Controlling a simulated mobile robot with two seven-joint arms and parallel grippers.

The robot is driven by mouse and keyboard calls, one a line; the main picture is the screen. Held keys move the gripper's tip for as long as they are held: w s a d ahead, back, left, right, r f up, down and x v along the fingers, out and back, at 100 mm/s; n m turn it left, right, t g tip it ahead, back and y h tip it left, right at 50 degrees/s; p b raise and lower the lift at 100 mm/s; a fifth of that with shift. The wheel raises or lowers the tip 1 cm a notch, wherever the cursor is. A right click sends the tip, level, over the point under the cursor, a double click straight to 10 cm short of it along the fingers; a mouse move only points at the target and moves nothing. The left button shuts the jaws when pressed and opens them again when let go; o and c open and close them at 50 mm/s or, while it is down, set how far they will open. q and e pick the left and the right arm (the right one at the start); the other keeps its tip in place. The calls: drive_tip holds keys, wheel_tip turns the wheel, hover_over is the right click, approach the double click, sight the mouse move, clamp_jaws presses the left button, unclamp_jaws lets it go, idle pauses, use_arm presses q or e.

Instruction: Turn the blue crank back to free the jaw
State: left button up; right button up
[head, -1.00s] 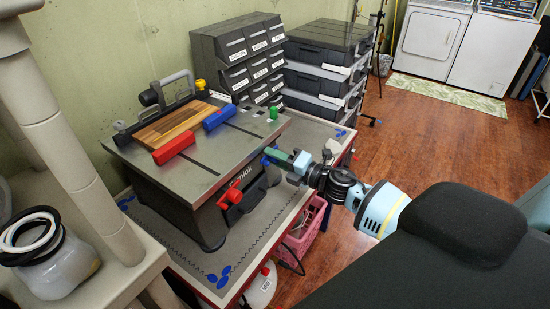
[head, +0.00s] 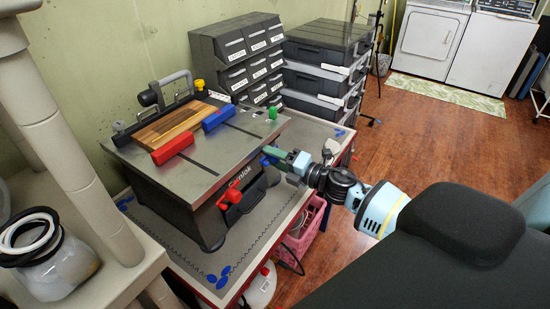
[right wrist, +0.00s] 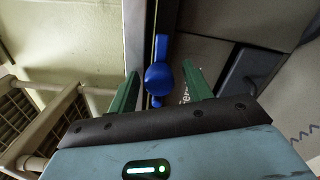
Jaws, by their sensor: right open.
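The blue crank (right wrist: 158,78) shows between the open green fingers of my right gripper (right wrist: 157,90) in the right wrist view. Contact with either finger cannot be made out. In the head view my right gripper (head: 274,155) is at the right side of the grey bench machine, where a little blue of the crank (head: 266,161) shows beside the fingers; the rest is hidden. My left gripper is not in view.
A red crank (head: 230,197) sits on the machine's front. Grey drawer units (head: 240,55) stand behind. A beige shelf (head: 120,290) with a jar (head: 62,270) is at the left. A pink basket (head: 303,240) is below the bench. Floor at the right is open.

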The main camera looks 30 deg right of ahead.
sight(278, 160)
drive_tip(key=v, duration=0.6)
drive_tip(key=shift+s+f+b, duration=0.1)
drive_tip(key=shift+f+b, duration=0.05)
drive_tip(key=shift+b, duration=0.2)
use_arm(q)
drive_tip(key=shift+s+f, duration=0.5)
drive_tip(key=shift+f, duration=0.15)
use_arm(e)
drive_tip(key=shift+v, duration=0.8)
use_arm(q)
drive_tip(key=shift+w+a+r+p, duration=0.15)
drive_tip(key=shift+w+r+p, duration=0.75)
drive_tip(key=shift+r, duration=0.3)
use_arm(e)
drive_tip(key=s+a+f+m+g+h, duration=0.1)
drive_tip(key=s+a+f+m+g, duration=0.1)
drive_tip(key=s+a+f+m, duration=0.4)
drive_tip(key=s+a+f+m+g+h, duration=0.2)
drive_tip(key=s+a+f+m, duration=0.3)
drive_tip(key=s+f+m, duration=0.5)
drive_tip(key=s+a+f+m+g+h, duration=0.2)
drive_tip(key=s+a+f+m, duration=0.4)
drive_tip(key=s, duration=0.8)
wheel_tip(278, 160, down, 3)
drive_tip(key=shift+s+a+r+m+g, duration=0.1)
drive_tip(key=shift+s+a+m+g, duration=0.3)
drive_tip(key=shift+m+g, duration=0.65)
